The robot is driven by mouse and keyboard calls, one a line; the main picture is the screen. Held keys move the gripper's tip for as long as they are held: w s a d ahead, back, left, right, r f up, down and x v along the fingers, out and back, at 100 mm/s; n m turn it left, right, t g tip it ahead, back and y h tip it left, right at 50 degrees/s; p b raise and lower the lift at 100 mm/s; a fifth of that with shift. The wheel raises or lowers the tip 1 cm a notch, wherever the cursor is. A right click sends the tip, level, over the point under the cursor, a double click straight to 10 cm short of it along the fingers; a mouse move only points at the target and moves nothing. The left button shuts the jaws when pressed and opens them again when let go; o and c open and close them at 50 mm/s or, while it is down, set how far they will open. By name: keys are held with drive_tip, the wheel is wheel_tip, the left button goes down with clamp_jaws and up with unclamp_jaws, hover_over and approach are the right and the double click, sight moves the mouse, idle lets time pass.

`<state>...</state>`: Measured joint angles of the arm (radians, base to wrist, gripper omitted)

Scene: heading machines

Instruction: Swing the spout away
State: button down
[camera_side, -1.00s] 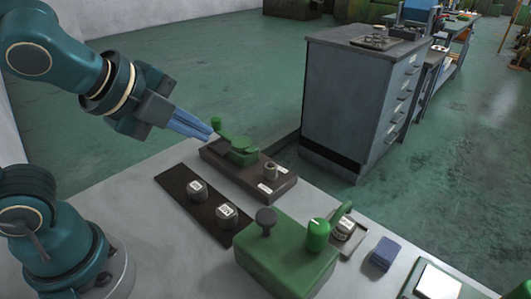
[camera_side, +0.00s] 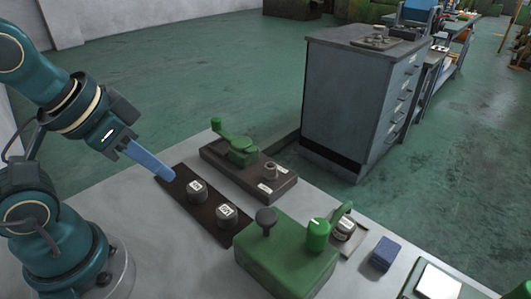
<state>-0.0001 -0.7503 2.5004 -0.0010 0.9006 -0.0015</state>
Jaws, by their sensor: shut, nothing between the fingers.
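A green machine (camera_side: 285,262) stands at the front of the table, with a dark knob (camera_side: 266,217) and a green cylinder (camera_side: 317,235) on top. A short green arm (camera_side: 342,211), which looks like the spout, sticks up beside the cylinder. It is over or beside a labelled dark cup (camera_side: 345,227); I cannot tell which. My gripper (camera_side: 172,177) is shut and empty. Its blue fingers point down to the right, by the far left end of a dark strip (camera_side: 177,183). It is well left of the spout and appears apart from everything; contact with the strip is unclear.
Two labelled dark pots (camera_side: 197,190) (camera_side: 227,214) stand on the strip. Behind it is a brown block (camera_side: 215,159) with a green lever (camera_side: 226,136) and a small grey post (camera_side: 271,170). A blue block (camera_side: 384,254) lies right of the machine. A grey cabinet (camera_side: 345,105) stands behind.

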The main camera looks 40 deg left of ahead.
drive_tip(key=c, duration=1.1)
unclamp_jaws()
drive_tip(key=o, duration=0.5)
drive_tip(key=shift+w+r, duration=0.25)
drive_tip(key=shift+r, duration=0.05)
drive_tip(key=shift+o, duration=0.5)
drive_tip(key=shift+m+t+h, duration=0.3)
drive_tip(key=shift+m+t, duration=0.1)
drive_tip(key=shift+m, duration=0.5)
drive_tip(key=w+r, duration=0.1)
drive_tip(key=w+d+r, duration=0.1)
drive_tip(key=w, duration=0.1)
drive_tip(key=shift+d+r, duration=0.2)
drive_tip(key=shift+r, duration=0.2)
drive_tip(key=m+g+h, duration=0.3)
drive_tip(key=m, duration=0.4)
hover_over(319, 225)
drive_tip(key=s+a, duration=0.2)
wheel_tip(319, 225, down, 4)
drive_tip(key=shift+x, duration=2.35)
drive_tip(key=shift+r, duration=0.1)
clamp_jaws()
